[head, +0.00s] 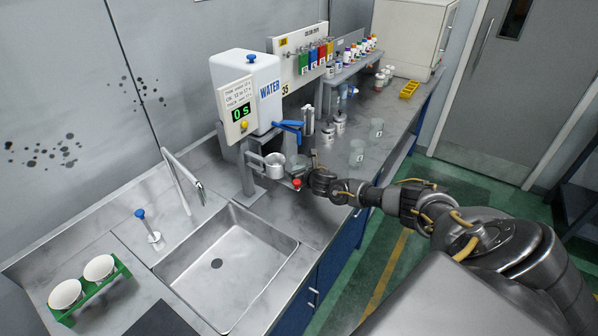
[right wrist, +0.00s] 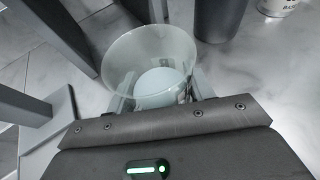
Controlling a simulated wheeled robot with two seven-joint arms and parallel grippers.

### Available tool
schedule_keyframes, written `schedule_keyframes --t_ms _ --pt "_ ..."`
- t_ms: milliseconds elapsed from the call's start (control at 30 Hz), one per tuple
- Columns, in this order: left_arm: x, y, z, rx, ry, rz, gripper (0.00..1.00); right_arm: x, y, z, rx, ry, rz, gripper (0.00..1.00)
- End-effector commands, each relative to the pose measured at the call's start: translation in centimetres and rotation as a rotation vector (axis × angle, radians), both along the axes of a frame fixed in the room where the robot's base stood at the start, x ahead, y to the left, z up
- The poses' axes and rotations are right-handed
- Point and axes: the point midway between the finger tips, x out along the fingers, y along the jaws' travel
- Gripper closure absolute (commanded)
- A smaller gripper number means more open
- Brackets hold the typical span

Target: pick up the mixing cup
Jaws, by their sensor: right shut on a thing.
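The mixing cup (right wrist: 150,55) is a clear, see-through cup with a pale bottom, seen from above in the right wrist view. In the head view it is small and pale (head: 295,162), at the end of my right arm beside the dispenser stand. My right gripper (right wrist: 155,98) is shut on the cup; in the head view the gripper (head: 306,170) partly hides it. I cannot tell whether the cup touches the counter. My left gripper is not in view.
The water dispenser (head: 246,92) stands behind, with a metal holder (head: 267,163) left of the cup. The sink (head: 225,262) is in front. White cups in a green rack (head: 84,298) are at lower left.

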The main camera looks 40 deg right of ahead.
Motion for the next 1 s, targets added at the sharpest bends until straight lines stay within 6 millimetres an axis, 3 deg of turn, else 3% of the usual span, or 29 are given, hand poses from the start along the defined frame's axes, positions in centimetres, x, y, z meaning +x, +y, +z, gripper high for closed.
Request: schedule_keyframes --t_ms 367,633,1000 --pt "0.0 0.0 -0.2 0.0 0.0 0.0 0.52 0.0 0.0 0.5 0.001 -0.002 0.0 0.74" --pt "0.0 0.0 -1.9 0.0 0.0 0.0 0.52 0.0 -0.1 3.7 -0.002 -0.006 0.001 0.74" --pt "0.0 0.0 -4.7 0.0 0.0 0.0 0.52 -9.2 1.7 2.9 -0.003 0.004 0.002 0.74"
